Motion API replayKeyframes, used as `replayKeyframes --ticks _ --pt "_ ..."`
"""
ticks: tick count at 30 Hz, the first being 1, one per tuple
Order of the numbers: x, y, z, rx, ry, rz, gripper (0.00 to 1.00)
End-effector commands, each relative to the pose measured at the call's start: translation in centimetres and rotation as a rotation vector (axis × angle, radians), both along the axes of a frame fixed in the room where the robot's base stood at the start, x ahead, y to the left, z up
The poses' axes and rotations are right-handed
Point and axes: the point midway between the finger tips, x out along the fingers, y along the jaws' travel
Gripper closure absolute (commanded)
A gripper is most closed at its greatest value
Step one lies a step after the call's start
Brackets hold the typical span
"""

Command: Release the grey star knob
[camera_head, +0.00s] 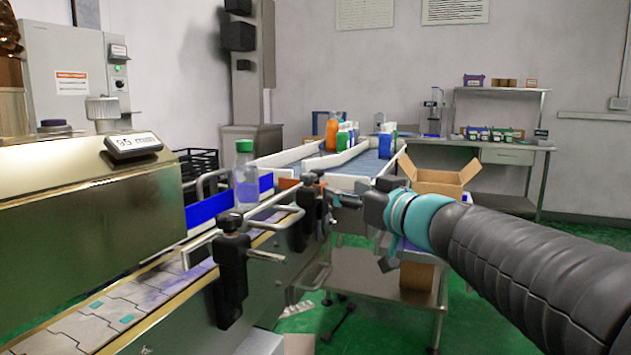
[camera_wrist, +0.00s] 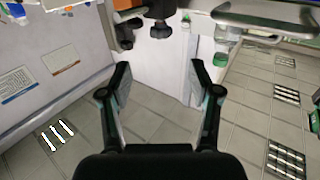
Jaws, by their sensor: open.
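A dark grey star knob (camera_wrist: 160,30) shows in the wrist view, just beyond the fingertips and near the middle of the top edge. It sits on the side of the conveyor's rail hardware. My gripper (camera_wrist: 158,68) is open, with nothing between its two fingers. The knob appears apart from the fingers. In the head view my gripper (camera_head: 347,198) is beside a black rail clamp (camera_head: 309,215) on the conveyor's right side. The knob is too small and too dark there to pick out clearly.
A nearer black clamp (camera_head: 231,270) stands along the same rail. A clear bottle with a green cap (camera_head: 244,178) stands on the conveyor. An open cardboard box (camera_head: 440,181) is behind my arm. Shelving with small boxes (camera_head: 487,133) stands at the back.

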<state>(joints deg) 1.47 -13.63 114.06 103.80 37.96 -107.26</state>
Motion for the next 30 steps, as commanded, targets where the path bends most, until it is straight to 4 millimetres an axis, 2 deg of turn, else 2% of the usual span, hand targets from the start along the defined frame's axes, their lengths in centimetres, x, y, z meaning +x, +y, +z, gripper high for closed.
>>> replayKeyframes --ticks 5,21,30 --pt "1.8 1.4 0.1 0.000 0.003 0.004 0.37" --pt "9.4 6.8 0.1 0.000 0.004 0.003 0.37" --pt "10.9 7.8 0.0 0.000 0.001 0.001 0.37"
